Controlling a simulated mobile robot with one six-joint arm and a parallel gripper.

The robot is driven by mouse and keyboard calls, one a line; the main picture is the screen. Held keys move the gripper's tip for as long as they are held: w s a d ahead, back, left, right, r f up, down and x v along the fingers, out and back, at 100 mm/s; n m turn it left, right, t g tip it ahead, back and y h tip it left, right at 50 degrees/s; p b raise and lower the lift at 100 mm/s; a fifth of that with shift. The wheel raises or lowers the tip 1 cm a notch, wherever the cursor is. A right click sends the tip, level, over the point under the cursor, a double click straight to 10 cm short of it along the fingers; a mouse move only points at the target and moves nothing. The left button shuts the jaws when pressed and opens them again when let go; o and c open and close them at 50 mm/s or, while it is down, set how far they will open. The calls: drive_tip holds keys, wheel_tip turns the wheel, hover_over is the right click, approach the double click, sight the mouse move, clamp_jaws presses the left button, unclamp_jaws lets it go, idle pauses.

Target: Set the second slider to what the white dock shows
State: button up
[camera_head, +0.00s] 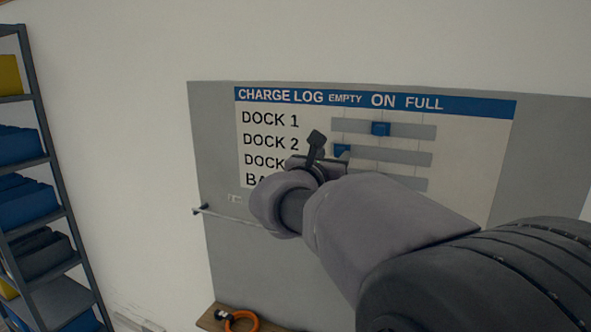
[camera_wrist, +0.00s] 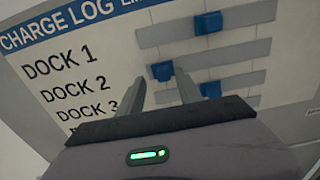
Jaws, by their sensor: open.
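The charge log board (camera_head: 470,160) is on the wall, with columns EMPTY, ON and FULL. The first slider (camera_head: 380,129), blue, is around the ON column in the DOCK 1 row. The second slider (camera_head: 342,150), blue, is at the left, EMPTY end of the DOCK 2 row; it also shows in the wrist view (camera_wrist: 161,71). My gripper (camera_head: 316,150) is open in front of the board. Contact cannot be told. The white dock is not in view.
A third slider (camera_wrist: 243,101) shows lower right in the wrist view. My arm hides the board's lower rows in the head view. A shelf rack (camera_head: 55,210) with bins stands at left. A ledge with an orange ring (camera_head: 241,321) is below the board.

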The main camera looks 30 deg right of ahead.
drive_tip(key=v, duration=1.5)
drive_tip(key=shift+d, duration=0.15)
drive_tip(key=s+f+m+g+y+b, duration=0.25)
drive_tip(key=s+f+m, duration=0.25)
drive_tip(key=f, duration=0.4)
drive_tip(key=s+f+m+g+y+b, duration=0.2)
drive_tip(key=s+f+m+b, duration=0.3)
drive_tip(key=f, duration=0.4)
drive_tip(key=s+f+m+g+y+b, duration=0.25)
drive_tip(key=s+f+m, duration=0.3)
drive_tip(key=f, duration=0.35)
drive_tip(key=s+a+f+m+y+b, duration=0.2)
drive_tip(key=a+f+m+y, duration=0.2)
drive_tip(key=a+m, duration=0.3)
drive_tip(key=s+a+f+m+t+y+b, duration=0.1)
drive_tip(key=s+a+f+m+y+b, duration=0.1)
drive_tip(key=a+f+m+y, duration=0.2)
drive_tip(key=a+f+m, duration=0.2)
drive_tip(key=a+m, duration=0.2)
drive_tip(key=shift+s+a+f+y+b, duration=0.2)
drive_tip(key=shift+a+f+y+b, duration=0.1)
drive_tip(key=shift+y+b, duration=0.1)
